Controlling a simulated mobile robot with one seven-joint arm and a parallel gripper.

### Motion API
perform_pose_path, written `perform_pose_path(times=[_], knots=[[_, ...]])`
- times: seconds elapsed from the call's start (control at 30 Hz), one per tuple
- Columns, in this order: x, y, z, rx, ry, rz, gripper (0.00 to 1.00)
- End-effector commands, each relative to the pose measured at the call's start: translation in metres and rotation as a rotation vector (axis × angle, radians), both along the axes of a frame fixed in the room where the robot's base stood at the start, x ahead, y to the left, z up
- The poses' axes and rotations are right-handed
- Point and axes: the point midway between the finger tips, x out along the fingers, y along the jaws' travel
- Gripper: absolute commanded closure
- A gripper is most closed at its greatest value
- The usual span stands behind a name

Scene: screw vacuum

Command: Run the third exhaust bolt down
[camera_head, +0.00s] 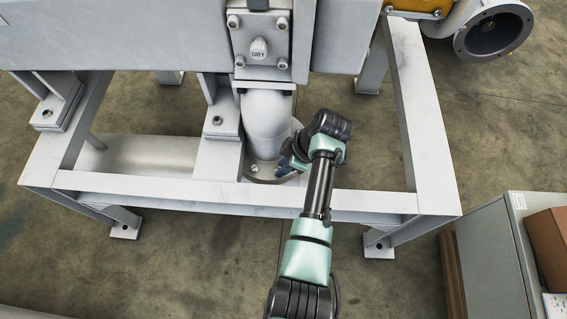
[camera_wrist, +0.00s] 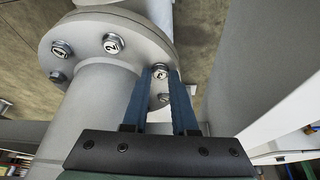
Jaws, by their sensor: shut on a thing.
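The exhaust pipe (camera_head: 266,122) comes down from the machine to a round flange (camera_head: 258,177) inside the frame. In the wrist view the flange (camera_wrist: 99,27) carries several bolts around its rim, one marked 2 (camera_wrist: 113,43). Another bolt head, the third bolt (camera_wrist: 160,71), sits between the tips of my two blue fingers, its mark hard to read. My gripper (camera_wrist: 161,78) is shut on this bolt head. In the head view my gripper (camera_head: 285,166) is at the flange's right side, and my wrist partly hides it.
A white steel frame (camera_head: 235,198) surrounds the pipe, with a beam in front of the flange and another to the right. A grey cabinet (camera_head: 492,262) with a brown box (camera_head: 548,245) stands at lower right. Open concrete floor lies in front of the frame.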

Motion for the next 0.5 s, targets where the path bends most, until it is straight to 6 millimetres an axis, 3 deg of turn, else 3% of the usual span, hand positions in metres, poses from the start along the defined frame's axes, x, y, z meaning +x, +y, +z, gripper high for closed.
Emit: perform_pose_path(times=[0.27,0.5], knots=[[-0.0018,0.0002,0.0017,0.000,0.002,-0.050,1.00],[-0.0038,0.0009,0.0044,0.000,0.004,-0.200,1.00]])
